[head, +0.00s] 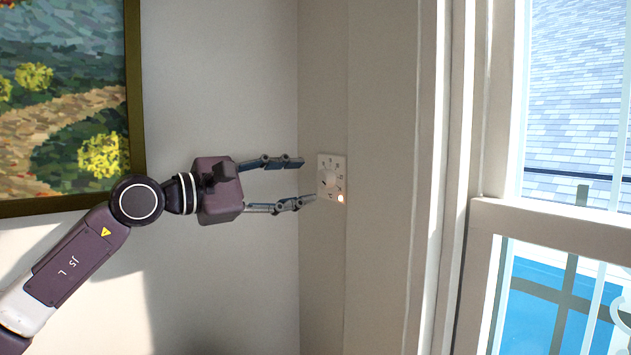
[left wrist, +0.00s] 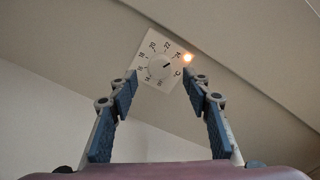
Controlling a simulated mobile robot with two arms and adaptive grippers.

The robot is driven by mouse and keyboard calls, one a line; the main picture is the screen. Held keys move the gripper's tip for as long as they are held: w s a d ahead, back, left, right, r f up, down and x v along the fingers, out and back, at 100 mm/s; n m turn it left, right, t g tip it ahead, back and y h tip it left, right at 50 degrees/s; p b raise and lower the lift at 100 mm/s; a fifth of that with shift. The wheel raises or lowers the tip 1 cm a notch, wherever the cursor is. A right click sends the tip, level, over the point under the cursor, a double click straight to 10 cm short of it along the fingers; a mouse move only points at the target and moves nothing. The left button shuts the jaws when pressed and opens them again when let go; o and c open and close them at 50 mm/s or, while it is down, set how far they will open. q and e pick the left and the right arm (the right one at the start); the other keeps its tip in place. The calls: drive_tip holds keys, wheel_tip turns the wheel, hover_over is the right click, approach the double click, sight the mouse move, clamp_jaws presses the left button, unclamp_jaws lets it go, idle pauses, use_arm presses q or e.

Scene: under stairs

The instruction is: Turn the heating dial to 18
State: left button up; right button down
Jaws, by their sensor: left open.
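The heating dial (left wrist: 160,68) is a round pale knob on a square white plate (head: 331,163) with numbers around it. In the left wrist view its short dark mark sits on the right side of the knob, roughly toward 24; the exact setting is too small to read. My left gripper (head: 303,180) is open in front of the plate. Its two fingers lie above and below the knob in the head view and to either side of it in the left wrist view (left wrist: 163,85). I see no clear contact with the knob. My right gripper is out of view.
An orange indicator light (head: 341,198) glows at a corner of the plate. A framed painting (head: 136,100) hangs on the wall at left. A window frame (head: 485,130) stands at right. The wall around the plate is clear.

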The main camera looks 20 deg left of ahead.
sight(321, 180)
use_arm(q)
drive_tip(key=p+x, duration=0.1)
drive_tip(key=x, duration=0.4)
drive_tip(key=shift+a, duration=0.1)
drive_tip(key=shift+c, duration=0.3)
drive_tip(key=c, duration=1.1)
